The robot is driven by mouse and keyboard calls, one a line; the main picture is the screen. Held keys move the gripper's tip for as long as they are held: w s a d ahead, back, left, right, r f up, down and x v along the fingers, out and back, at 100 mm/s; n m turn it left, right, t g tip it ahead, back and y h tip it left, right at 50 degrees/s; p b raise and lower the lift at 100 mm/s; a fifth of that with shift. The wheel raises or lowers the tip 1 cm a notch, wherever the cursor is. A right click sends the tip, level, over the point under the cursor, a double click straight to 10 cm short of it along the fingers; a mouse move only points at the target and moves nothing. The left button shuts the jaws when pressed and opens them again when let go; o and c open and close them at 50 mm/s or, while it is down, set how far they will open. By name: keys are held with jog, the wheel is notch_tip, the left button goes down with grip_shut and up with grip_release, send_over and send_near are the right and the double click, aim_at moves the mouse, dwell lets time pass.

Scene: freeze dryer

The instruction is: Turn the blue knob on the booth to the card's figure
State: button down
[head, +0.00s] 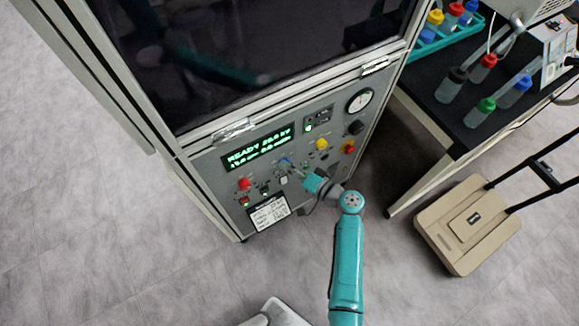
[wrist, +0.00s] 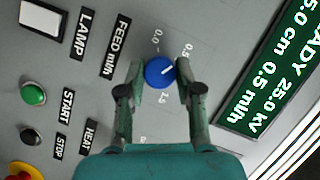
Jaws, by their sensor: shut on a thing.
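The blue knob (wrist: 158,73) sits on the grey booth panel under a "FEED ml/h" label. Its white pointer line points up and right, toward the printed 0.5. My gripper (wrist: 160,70) has one finger on each side of the knob and is shut on it. In the head view my gripper (head: 292,168) reaches the panel, and the blue knob (head: 285,161) shows just past it. The green display (wrist: 283,75) in the wrist view reads 25.0 kV and 0.5 ml/h. A white card (head: 269,212) hangs low on the panel; its figures are too small to read.
Red (head: 244,183) and yellow (head: 321,144) knobs, a red-yellow stop button (head: 348,147) and a round gauge (head: 360,100) share the panel. A dark bench (head: 440,120) with bottles stands at right, and a beige cart (head: 468,222) below it.

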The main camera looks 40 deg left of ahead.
jog(key=c, duration=0.8)
grip_release()
jog(key=shift+o, duration=0.2)
jog(key=d+r, duration=0.2)
jog(key=d, duration=1)
jog(key=shift+s, duration=0.2)
